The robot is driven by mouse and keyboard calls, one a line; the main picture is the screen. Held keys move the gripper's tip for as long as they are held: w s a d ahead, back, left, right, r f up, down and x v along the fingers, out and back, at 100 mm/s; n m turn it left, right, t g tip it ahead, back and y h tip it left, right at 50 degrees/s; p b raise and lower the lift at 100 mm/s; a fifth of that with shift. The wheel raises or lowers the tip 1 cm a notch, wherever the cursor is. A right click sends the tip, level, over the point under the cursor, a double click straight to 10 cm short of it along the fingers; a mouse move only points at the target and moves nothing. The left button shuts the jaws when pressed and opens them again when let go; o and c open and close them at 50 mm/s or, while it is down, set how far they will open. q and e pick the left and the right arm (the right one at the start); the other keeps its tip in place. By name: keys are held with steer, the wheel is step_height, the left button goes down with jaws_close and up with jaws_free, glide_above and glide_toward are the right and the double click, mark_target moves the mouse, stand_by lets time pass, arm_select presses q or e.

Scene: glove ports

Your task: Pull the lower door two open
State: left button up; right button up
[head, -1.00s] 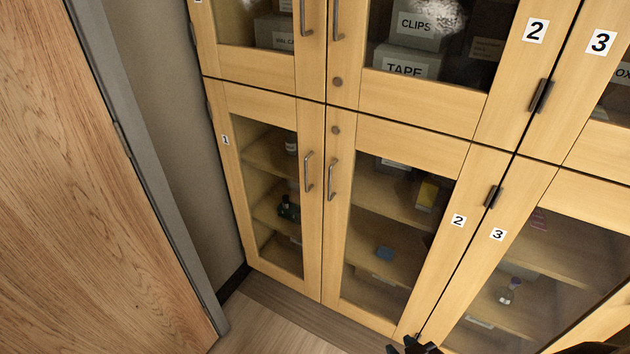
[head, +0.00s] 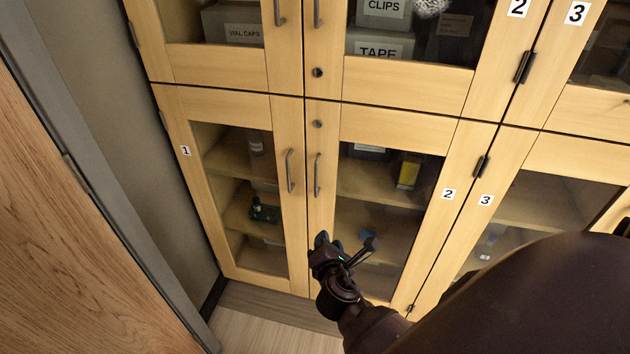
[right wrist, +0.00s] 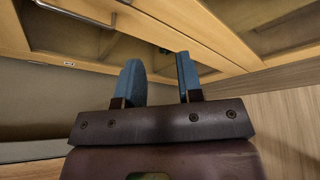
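Lower door two (head: 390,131) is a light wood frame around a glass pane, labelled 2, and it looks shut. Its upright metal bar handle (head: 318,175) is on its left edge, beside the handle of lower door one. My right gripper (head: 345,243) is in front of the lower left part of door two, below the handle and apart from it. Its two blue-grey fingers stand apart and empty; they also show in the right wrist view (right wrist: 159,68). A bar handle (right wrist: 80,12) shows at the top left there; I cannot tell whose it is. My left gripper is not in view.
Lower door one (head: 178,128) is shut to the left, lower door three (head: 472,228) to the right. Upper doors with handles sit above. A wooden door (head: 75,240) and grey wall stand at far left. Some bare floor (head: 270,325) shows below the cabinet.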

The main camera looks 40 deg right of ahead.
mark_target(316, 182)
steer(key=w+r+n+t+h, duration=0.2)
steer(key=w+r+n+h, duration=0.1)
steer(key=w+r+n, duration=0.35)
steer(key=shift+n, duration=0.45)
steer(key=x, duration=1)
steer(key=shift+s+d+b, duration=0.3)
steer(key=shift+c, duration=0.5)
jaws_close()
